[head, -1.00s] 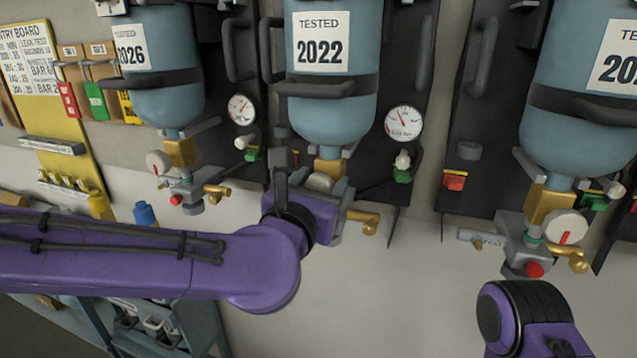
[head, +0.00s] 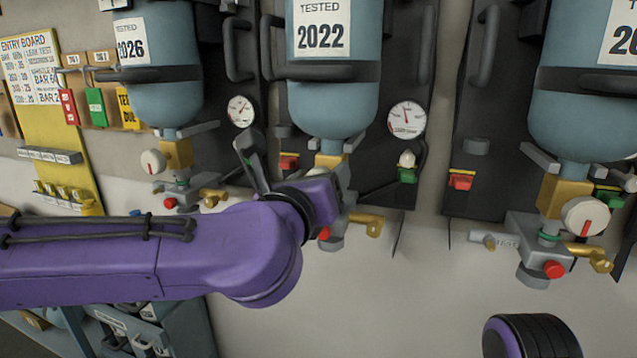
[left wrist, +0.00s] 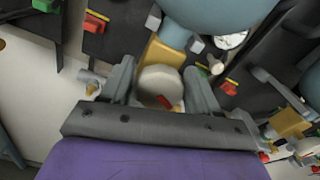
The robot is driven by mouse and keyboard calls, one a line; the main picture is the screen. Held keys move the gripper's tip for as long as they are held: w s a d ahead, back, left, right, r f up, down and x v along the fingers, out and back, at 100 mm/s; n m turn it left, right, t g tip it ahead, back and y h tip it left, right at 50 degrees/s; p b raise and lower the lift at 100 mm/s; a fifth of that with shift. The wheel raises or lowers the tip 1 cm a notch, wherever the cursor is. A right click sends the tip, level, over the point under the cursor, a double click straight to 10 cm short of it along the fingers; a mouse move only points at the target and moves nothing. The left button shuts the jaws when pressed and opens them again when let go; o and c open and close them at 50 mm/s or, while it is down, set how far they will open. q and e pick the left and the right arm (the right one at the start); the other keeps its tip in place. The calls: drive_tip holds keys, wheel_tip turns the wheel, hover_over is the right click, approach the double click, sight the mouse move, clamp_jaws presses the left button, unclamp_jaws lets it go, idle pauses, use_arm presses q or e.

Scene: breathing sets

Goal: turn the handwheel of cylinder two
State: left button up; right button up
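Cylinder two seems to be the middle blue cylinder (head: 332,100), labelled 2022. Its handwheel is mostly hidden behind my left gripper in the head view. In the left wrist view the pale round handwheel (left wrist: 158,82) shows a tilted red mark, below a gold valve block (left wrist: 163,53). My left gripper (left wrist: 160,70) has one grey finger on each side of the handwheel, spread apart. I cannot tell whether they touch it. In the head view one finger (head: 250,162) sticks up, tilted left. My right gripper is out of view; only a purple link of that arm shows.
A left cylinder (head: 165,105) and a right cylinder (head: 585,120) have similar valves; their handwheels (head: 153,162) and (head: 585,216) have red marks. A gauge (head: 407,119) sits right of the middle cylinder. Brass outlets (head: 368,222) project below. An entry board (head: 30,70) hangs at far left.

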use_arm(q)
drive_tip(key=shift+o, duration=0.7)
drive_tip(key=b+v, duration=0.3)
drive_tip(key=v, duration=0.7)
drive_tip(key=shift+s, duration=0.25)
drive_tip(key=shift+a, duration=0.15)
idle(3.3)
